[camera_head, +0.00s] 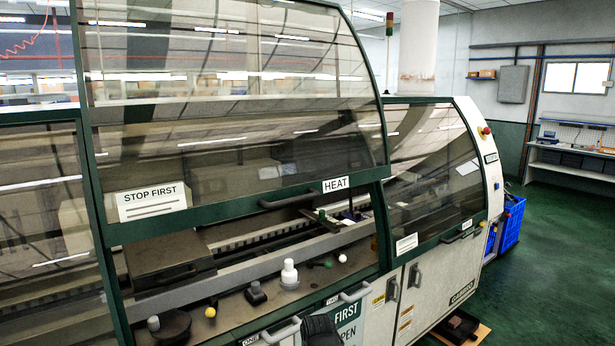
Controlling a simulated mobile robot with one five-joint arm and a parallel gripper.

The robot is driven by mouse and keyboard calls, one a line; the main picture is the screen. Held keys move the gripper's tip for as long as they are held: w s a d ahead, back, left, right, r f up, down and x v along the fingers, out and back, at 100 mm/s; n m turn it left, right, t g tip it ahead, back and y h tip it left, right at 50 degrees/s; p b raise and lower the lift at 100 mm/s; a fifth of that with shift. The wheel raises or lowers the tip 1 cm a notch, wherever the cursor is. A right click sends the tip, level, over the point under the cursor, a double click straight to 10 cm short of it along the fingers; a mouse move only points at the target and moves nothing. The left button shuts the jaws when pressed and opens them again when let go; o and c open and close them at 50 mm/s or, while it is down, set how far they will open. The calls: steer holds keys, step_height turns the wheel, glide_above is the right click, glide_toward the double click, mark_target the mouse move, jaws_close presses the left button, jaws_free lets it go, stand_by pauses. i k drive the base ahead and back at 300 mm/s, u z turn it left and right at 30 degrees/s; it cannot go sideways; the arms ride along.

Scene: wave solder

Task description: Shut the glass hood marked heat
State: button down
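The glass hood marked HEAT (250,120) is a large curved, tinted pane in a dark green frame. It stands raised, with its lower edge well above the machine's front ledge. The white HEAT label (335,184) is at the right of its lower rail. A dark bar handle (287,200) is on the lower rail, left of the label. A STOP FIRST sign (151,201) shows at the pane's lower left. A dark rounded shape at the bottom edge, right of centre, may be part of my arm. No gripper fingers show.
Inside the opening are a dark box (168,262), a white bottle (289,274), a yellow ball (210,312) and other small items along the ledge. A shut glass hood (432,170) stands to the right. Green floor (560,260) is free at right, beyond the blue crate (511,224).

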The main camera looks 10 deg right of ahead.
mark_target(145, 213)
steer(key=u, duration=2.2)
steer(key=k, duration=0.85)
steer(key=z, duration=0.3)
steer(key=i, duration=0.5)
steer(key=u, duration=0.05)
